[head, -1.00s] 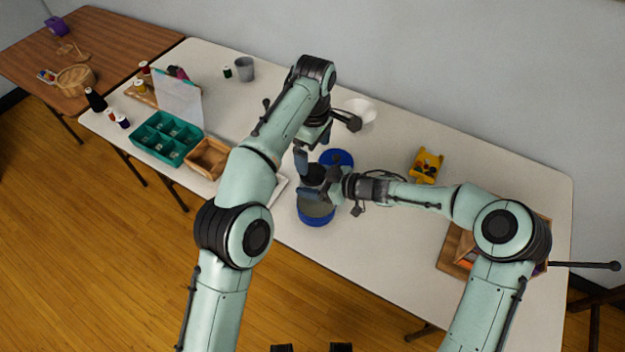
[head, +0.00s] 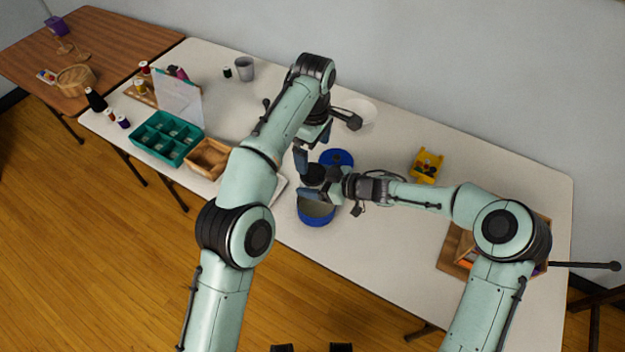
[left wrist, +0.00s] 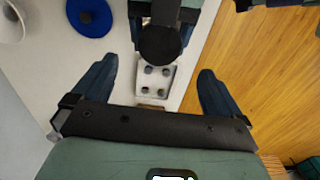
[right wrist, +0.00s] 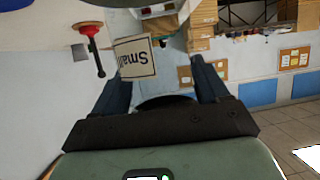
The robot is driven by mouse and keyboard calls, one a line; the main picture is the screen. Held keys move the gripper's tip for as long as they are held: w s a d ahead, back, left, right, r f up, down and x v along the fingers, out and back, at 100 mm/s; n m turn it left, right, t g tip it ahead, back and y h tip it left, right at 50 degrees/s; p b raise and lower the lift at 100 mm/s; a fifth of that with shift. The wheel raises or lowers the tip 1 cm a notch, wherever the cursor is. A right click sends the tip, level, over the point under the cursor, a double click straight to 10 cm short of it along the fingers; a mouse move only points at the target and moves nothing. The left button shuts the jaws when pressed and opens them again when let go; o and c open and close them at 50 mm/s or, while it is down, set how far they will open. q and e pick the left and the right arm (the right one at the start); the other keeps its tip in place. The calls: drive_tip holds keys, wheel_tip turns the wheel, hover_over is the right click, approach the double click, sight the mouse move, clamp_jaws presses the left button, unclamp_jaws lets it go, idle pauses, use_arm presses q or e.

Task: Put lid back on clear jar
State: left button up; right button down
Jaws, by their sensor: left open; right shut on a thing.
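My right gripper (head: 316,188) is shut on a black round lid (head: 313,174), which shows as a dark disc in the left wrist view (left wrist: 160,45). In the right wrist view its dark edge (right wrist: 165,101) lies between the fingers. My left gripper (head: 310,158) is open and empty, just above the lid. Its spread fingers show in the left wrist view (left wrist: 157,72). I cannot make out the clear jar; the grippers and lid may hide it.
A blue disc with a dark centre (head: 342,155) lies behind. A yellow holder (head: 427,164), white bowl (head: 362,108), wooden tray (head: 207,158) and teal compartment box (head: 165,139) stand around. The table's right part has free room.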

sight(313, 172)
use_arm(q)
wheel_tip(313, 172, down, 3)
drive_tip(key=m, duration=0.5)
drive_tip(key=shift+a+r, duration=0.1)
wheel_tip(313, 172, down, 5)
drive_tip(key=shift+r, duration=0.1)
drive_tip(key=shift+r+n, duration=0.1)
drive_tip(key=shift+n, duration=0.4)
drive_tip(key=n, duration=0.2)
drive_tip(key=shift+n, duration=0.4)
drive_tip(key=n, duration=0.5)
drive_tip(key=shift+n, duration=0.3)
wheel_tip(313, 172, up, 8)
drive_tip(key=shift+f, duration=0.15)
drive_tip(key=shift+w+a, duration=0.15)
drive_tip(key=w+a+f+m+h, duration=0.1)
drive_tip(key=a+f+m, duration=0.1)
drive_tip(key=a+f, duration=0.2)
drive_tip(key=w+a+f+m+t, duration=0.1)
drive_tip(key=a+f+m, duration=0.1)
drive_tip(key=a+f, duration=0.3)
drive_tip(key=w+a+f+m+h, duration=0.1)
drive_tip(key=a+f+m, duration=0.2)
drive_tip(key=a+f, duration=0.2)
drive_tip(key=shift+a+f+t+h, duration=0.2)
drive_tip(key=shift+f+t+h, duration=0.1)
drive_tip(key=shift+f, duration=0.75)
drive_tip(key=shift+s+a+f, duration=0.15)
drive_tip(key=shift+a+f, duration=0.1)
drive_tip(key=shift+a, duration=0.1)
